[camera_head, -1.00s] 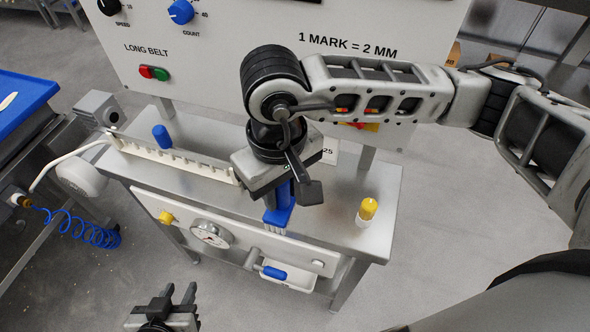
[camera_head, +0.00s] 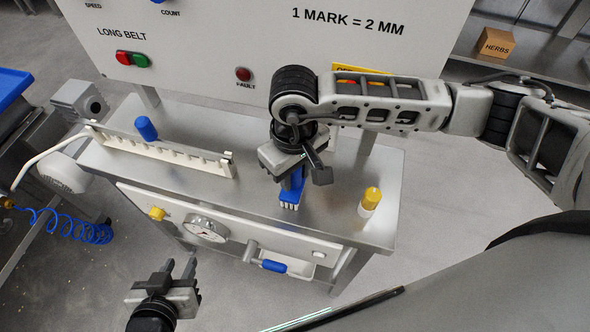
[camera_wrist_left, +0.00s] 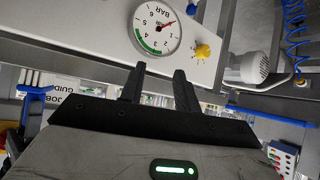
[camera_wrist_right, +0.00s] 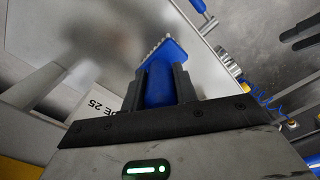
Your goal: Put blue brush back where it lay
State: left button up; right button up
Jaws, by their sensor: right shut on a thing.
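The blue brush (camera_head: 291,190) is in my right gripper (camera_head: 289,172), its pale bristles pointing down toward the steel table (camera_head: 325,222). I cannot tell whether the bristles touch the top. In the right wrist view the blue brush (camera_wrist_right: 160,75) stands between both fingers (camera_wrist_right: 158,85), bristles at the far end. My left gripper (camera_head: 180,268) is in front of the table, low and away from it. In the left wrist view its two fingers (camera_wrist_left: 157,88) are apart with nothing between them.
A white notched rail (camera_head: 165,152) with a blue knob (camera_head: 146,128) lies at the table's left. A yellow-capped white bottle (camera_head: 369,202) stands at the right front. A gauge (camera_head: 205,229) and blue-handled lever (camera_head: 273,266) are on the front panel.

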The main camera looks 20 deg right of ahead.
jog(key=shift+f+b, duration=0.2)
jog(key=shift+b, duration=0.1)
jog(key=o, duration=0.8)
jog(key=shift+r, duration=0.1)
pick_arm(q)
jog(key=shift+w, duration=0.1)
pick_arm(e)
jog(key=shift+o, duration=1.3)
pick_arm(q)
jog(key=shift+r, duration=0.1)
pick_arm(e)
jog(key=shift+r+p, duration=0.3)
jog(key=shift+p, duration=0.1)
notch_tip(320, 180, up, 10)
jog(key=shift+w+r+p, duration=0.1)
jog(key=shift+r+p, duration=0.15)
jog(key=shift+p, duration=0.7)
jog(key=shift+r, duration=0.65)
pick_arm(q)
jog(key=shift+a+r, duration=0.35)
jog(key=shift+r, duration=0.05)
jog(key=shift+d, duration=0.15)
